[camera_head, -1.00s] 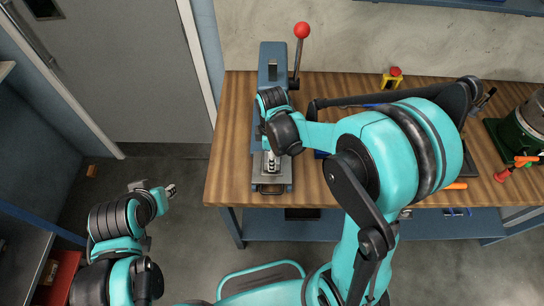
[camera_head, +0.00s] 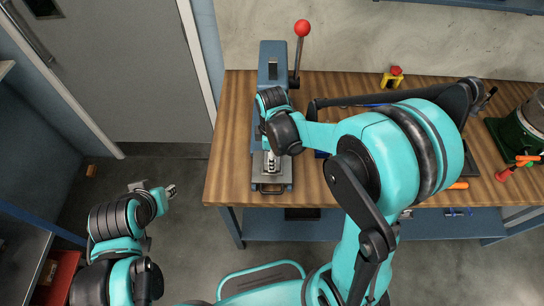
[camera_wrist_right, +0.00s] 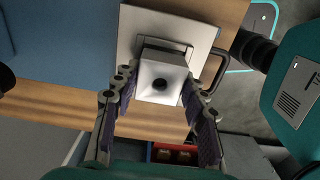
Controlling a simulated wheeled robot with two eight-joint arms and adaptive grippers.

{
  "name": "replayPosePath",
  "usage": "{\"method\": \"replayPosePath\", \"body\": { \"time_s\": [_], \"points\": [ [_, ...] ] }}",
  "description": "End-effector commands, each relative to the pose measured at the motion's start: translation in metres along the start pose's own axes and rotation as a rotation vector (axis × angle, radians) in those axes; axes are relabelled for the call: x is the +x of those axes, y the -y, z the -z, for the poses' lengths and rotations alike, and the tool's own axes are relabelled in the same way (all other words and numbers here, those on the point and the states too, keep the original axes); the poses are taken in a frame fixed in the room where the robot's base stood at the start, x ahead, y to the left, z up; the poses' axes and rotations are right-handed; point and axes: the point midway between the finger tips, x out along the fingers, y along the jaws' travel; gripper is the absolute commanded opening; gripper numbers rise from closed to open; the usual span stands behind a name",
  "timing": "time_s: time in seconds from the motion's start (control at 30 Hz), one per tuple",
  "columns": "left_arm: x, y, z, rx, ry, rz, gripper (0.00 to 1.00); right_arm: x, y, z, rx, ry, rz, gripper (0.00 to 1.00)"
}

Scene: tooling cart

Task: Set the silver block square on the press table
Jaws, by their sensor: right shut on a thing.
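The silver block (camera_wrist_right: 162,84), with a dark round hole in its near face, sits between the two finger pads of my right gripper (camera_wrist_right: 160,92) in the right wrist view. The gripper is shut on it. Behind the block is the pale square plate of the press table (camera_wrist_right: 135,28); the block lies over its lower part, its sides roughly in line with the plate's. I cannot tell whether they touch. In the head view the press (camera_head: 268,52) hides behind my right arm, and the gripper reaches down over its front. My left gripper (camera_head: 171,191) is off to the left, away from the bench; its opening is too small to judge.
The press has a lever with a red knob (camera_head: 302,28). The wooden bench top (camera_head: 228,140) is clear left of the press. A yellow stop-button box (camera_head: 393,78) stands at the back, and a green machine (camera_head: 522,125) at the right.

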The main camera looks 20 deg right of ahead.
Motion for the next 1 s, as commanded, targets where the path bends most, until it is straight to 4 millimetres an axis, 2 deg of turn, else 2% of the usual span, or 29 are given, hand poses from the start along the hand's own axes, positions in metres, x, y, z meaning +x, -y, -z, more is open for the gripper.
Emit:
{"method": "replayPosePath", "body": {
  "time_s": [1.0],
  "points": [
    [0.0071,0.0,-0.0051,0.0,0.0,0.0,0.3,0.0088,-0.0001,0.0,0.0,0.0,0.0,0.05]
  ]
}}
